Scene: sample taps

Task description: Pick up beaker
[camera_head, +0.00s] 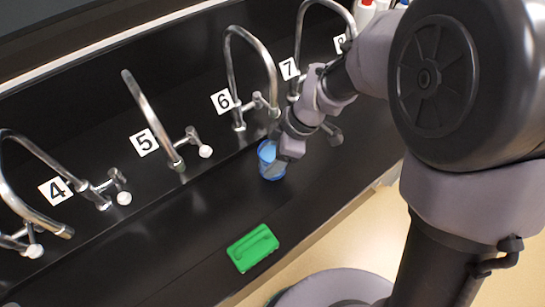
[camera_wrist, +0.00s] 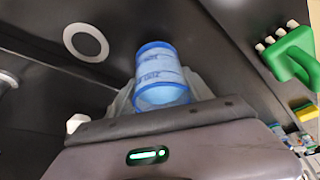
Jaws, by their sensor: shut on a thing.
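The blue beaker (camera_head: 268,155) is translucent with printed markings. In the head view it is at the black counter below the tap labelled 6, partly hidden by my gripper (camera_head: 283,153). In the wrist view the beaker (camera_wrist: 160,75) sits between the fingers of my gripper (camera_wrist: 163,92), which is shut on it. I cannot tell whether the beaker touches the counter.
Several curved metal taps stand along the back, including one by label 6 (camera_head: 222,100) and one by label 5 (camera_head: 145,142). A green object (camera_head: 252,248) lies on the front of the counter (camera_head: 180,240). The wrist view shows a pale ring (camera_wrist: 86,42) on the dark surface. White bottles (camera_head: 364,13) stand at the back right.

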